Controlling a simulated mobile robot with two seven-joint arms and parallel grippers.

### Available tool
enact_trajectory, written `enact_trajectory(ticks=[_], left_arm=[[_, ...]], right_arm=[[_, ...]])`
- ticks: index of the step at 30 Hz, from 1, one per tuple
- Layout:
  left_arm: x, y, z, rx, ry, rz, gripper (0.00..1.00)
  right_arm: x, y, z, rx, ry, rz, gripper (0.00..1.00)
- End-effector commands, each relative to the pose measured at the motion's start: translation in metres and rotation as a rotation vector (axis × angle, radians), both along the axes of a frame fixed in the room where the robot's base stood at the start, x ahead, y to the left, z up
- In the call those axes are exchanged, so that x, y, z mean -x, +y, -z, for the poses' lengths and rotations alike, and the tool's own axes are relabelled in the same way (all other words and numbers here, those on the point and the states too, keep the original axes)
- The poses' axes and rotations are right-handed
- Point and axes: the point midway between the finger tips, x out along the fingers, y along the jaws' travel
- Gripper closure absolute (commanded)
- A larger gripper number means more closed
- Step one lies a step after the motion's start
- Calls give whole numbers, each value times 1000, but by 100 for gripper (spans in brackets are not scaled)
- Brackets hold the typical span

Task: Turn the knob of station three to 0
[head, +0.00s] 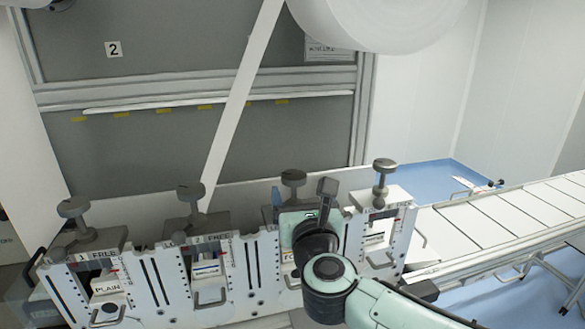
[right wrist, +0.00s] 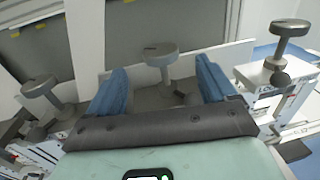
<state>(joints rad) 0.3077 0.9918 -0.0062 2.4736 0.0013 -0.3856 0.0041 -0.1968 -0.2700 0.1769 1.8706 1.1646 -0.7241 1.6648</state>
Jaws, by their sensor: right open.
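Station three's knob (head: 293,178) is a grey round cap on a stem, third from the left in the row. In the head view my right gripper (head: 298,202) is just in front of it and hides the front of that station, including most of its label. In the right wrist view the right gripper (right wrist: 162,72) is open, with blue fingers either side of the same knob (right wrist: 152,53). Visible gaps separate both fingers from the knob's stem. The knob's setting cannot be read. My left gripper is not in view.
Neighbouring knobs stand to the left (head: 190,192), far left (head: 75,207) and right (head: 384,166), on white slotted station plates. A white web strip (head: 240,100) slants down behind the row from a large roll (head: 365,22). A slatted conveyor (head: 500,222) extends right.

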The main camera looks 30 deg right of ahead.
Motion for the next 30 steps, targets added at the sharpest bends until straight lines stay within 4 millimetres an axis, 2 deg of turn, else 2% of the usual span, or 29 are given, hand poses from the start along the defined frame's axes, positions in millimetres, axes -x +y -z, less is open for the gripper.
enact_trajectory(ticks=[1,6,12,18,27,28,30], left_arm=[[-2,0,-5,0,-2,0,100],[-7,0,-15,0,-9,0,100],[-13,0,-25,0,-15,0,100],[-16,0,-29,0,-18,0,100],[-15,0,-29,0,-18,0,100],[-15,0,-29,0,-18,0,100],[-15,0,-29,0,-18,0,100]], right_arm=[[-12,-5,-1,0,3,2,16],[-47,-18,-1,2,4,2,16],[-78,-30,-2,2,1,1,16],[-93,-36,0,2,2,0,16],[-95,-37,0,2,2,0,16],[-95,-37,0,2,2,0,22],[-95,-37,0,2,2,0,45]])
